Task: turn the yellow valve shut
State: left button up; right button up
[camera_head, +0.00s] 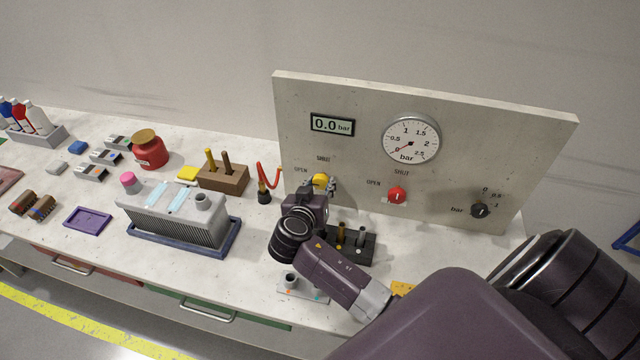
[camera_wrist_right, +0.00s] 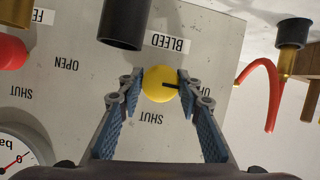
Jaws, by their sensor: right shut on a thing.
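The yellow valve (camera_head: 320,180) is a round knob on the grey upright panel (camera_head: 450,130), below a SHUT label and right of an OPEN label. In the right wrist view the yellow valve (camera_wrist_right: 158,84) shows a black mark pointing right in the picture. My right gripper (camera_head: 326,187) reaches the knob from the front; in the wrist view its two fingers (camera_wrist_right: 160,84) are closed on either side of the knob. The wrist hides part of the panel below the knob. My left gripper does not show.
A red valve (camera_head: 397,195), a dark knob (camera_head: 480,210), a dial gauge (camera_head: 411,139) and a display reading 0.0 bar (camera_head: 332,125) are on the panel. A red hose (camera_head: 270,177) hangs left of it. A dark block (camera_head: 350,244) stands close to my right wrist.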

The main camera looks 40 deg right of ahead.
jog(key=shift+f, duration=0.1)
jog(key=shift+f+b, duration=0.1)
jog(key=shift+b, duration=0.65)
jog(key=m+t+b, duration=0.1)
jog(key=b, duration=0.2)
jog(key=m+y+b, duration=0.1)
jog(key=m+b, duration=0.1)
jog(key=b, duration=0.1)
jog(key=shift+f+t, duration=0.15)
jog(key=shift+t, duration=0.25)
jog(key=shift+r+m+t+y+b, duration=0.35)
jog(key=shift+m+b, duration=0.55)
jog(key=shift+b, duration=0.4)
jog(key=o, duration=1.2)
jog(key=shift+c, duration=0.2)
notch_tip(320, 180, up, 10)
